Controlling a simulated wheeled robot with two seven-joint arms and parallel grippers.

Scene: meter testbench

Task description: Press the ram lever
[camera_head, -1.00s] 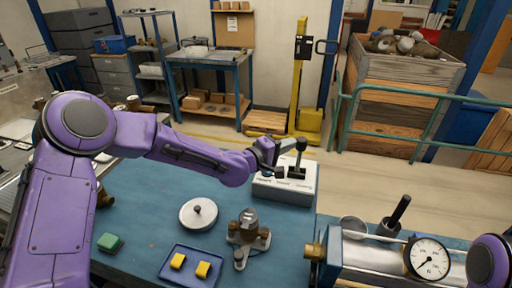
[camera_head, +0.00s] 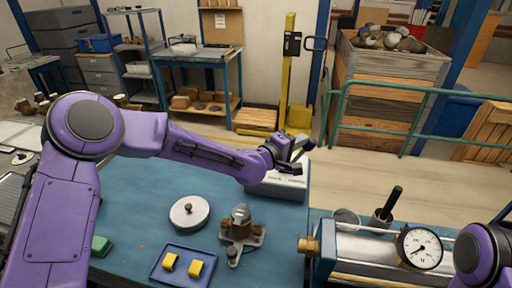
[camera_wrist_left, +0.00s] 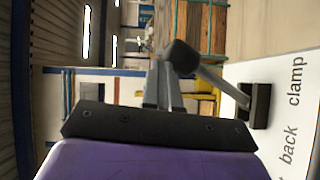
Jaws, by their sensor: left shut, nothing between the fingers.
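The lever (camera_wrist_left: 212,78) stands on a white box (camera_head: 277,186) at the far edge of the blue bench. In the left wrist view it has a black knob (camera_wrist_left: 181,57), a grey rod and a black pivot block (camera_wrist_left: 255,104). The box top reads "back" and "clamp". The rod leans in that view, its knob close to my fingertips. My left gripper (camera_head: 299,152) is shut with nothing between its fingers, just above the box; it also shows in the left wrist view (camera_wrist_left: 163,88). Whether it touches the knob I cannot tell. My right gripper is out of view.
A round white lid (camera_head: 189,212), a brass fitting (camera_head: 241,230) and a blue tray (camera_head: 186,277) with yellow blocks are on the bench. At the right is a metal cylinder with a dial gauge (camera_head: 420,248) and a black handle (camera_head: 391,203). Bench left of the lid is mostly clear.

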